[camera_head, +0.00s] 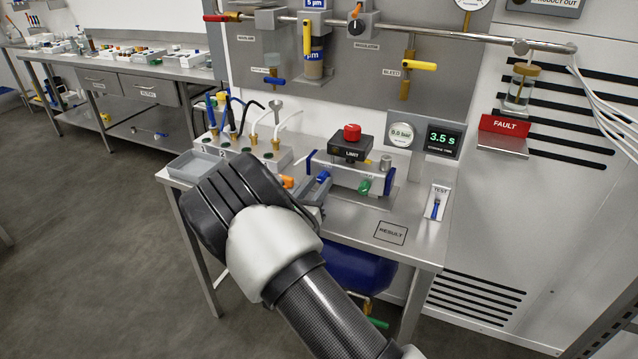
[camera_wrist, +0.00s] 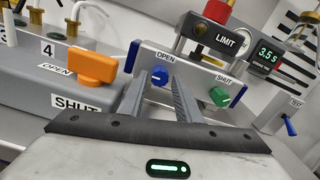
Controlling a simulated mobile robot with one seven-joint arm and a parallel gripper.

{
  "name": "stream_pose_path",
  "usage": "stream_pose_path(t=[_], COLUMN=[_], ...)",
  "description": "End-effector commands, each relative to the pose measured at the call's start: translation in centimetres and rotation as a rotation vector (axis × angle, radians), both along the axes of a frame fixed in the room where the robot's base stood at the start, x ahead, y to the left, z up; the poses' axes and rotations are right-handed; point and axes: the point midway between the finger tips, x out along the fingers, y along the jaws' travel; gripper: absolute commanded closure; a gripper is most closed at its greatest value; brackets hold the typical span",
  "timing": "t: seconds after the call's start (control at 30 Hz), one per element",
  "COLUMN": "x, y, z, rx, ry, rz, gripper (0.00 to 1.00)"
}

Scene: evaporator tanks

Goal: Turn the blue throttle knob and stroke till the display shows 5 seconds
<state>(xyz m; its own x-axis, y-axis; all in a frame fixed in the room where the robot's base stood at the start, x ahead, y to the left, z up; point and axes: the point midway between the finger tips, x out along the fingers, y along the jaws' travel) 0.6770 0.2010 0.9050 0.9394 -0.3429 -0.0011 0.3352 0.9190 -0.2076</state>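The blue throttle knob (camera_wrist: 160,76) is on the front of the grey actuator block, near an OPEN label. It also shows in the head view (camera_head: 323,176), partly behind my gripper. My gripper (camera_wrist: 161,84) is open, its fingers apart with the tips near the knob, one on each side; I cannot tell whether they touch it. A green knob (camera_wrist: 219,96) is to the right, near a SHUT label. The display (camera_head: 442,139) reads 3.5 s, also in the wrist view (camera_wrist: 266,57). A blue TEST lever (camera_head: 436,208) stands on a white plate to the right.
An orange handle (camera_wrist: 92,67) on a valve block is close left of my fingers. A black LIMIT box (camera_head: 350,148) with a red top sits above the actuator. A grey tray (camera_head: 190,164) is at the bench's left. The bench around the RESULT square (camera_head: 391,232) is clear.

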Motion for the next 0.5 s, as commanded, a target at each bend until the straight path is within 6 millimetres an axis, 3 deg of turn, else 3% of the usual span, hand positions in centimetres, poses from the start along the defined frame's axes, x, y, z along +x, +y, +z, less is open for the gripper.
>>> stream_pose_path(t=[0.5], x=[-11.3], y=[4.3], z=[0.1], rx=[-0.002], ry=[0.002], rz=[0.005], gripper=[0.69])
